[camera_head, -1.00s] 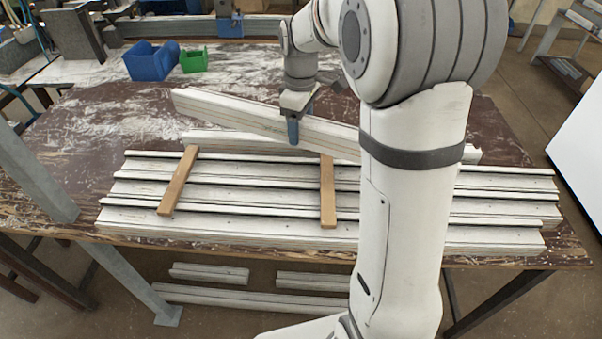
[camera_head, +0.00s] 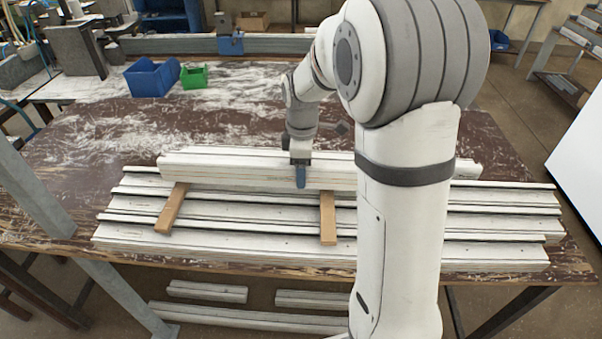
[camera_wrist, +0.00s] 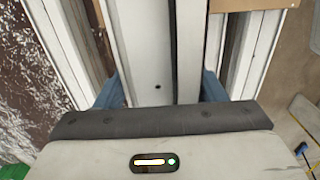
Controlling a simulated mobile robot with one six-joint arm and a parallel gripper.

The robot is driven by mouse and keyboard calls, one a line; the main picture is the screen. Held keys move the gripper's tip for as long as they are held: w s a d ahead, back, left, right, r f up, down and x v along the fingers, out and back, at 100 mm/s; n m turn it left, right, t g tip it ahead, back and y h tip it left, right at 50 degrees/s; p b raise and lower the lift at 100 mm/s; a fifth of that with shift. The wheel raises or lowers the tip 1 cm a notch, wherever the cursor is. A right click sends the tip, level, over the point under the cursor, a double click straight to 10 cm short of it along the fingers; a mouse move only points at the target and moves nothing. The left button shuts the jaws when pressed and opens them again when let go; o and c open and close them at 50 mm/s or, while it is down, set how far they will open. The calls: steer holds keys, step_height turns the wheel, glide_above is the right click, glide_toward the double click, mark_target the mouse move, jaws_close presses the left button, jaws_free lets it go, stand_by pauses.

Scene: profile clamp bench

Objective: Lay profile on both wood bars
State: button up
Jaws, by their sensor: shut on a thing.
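The long white profile (camera_head: 225,172) lies crosswise over the far ends of the two wood bars, roughly parallel to the white profiles below. The left wood bar (camera_head: 171,210) and right wood bar (camera_head: 328,218) rest across those lower profiles. My gripper (camera_head: 301,176) is shut on the held profile, left of the right bar. Whether the profile touches the bars or hovers just above cannot be told. In the wrist view, the profile (camera_wrist: 145,50) runs between my blue fingertips (camera_wrist: 160,92). My arm hides its right part.
Several white profiles (camera_head: 250,245) lie side by side along the table's front. A blue bin (camera_head: 150,78) and green bin (camera_head: 194,78) stand at the back. The table (camera_head: 90,140) is clear at left and behind the profile. More profiles (camera_head: 250,318) lie below.

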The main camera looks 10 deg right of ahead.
steer(key=shift+f, duration=1.05)
steer(key=shift+f, duration=0.15)
steer(key=o, duration=1.6)
steer(key=shift+o, duration=0.2)
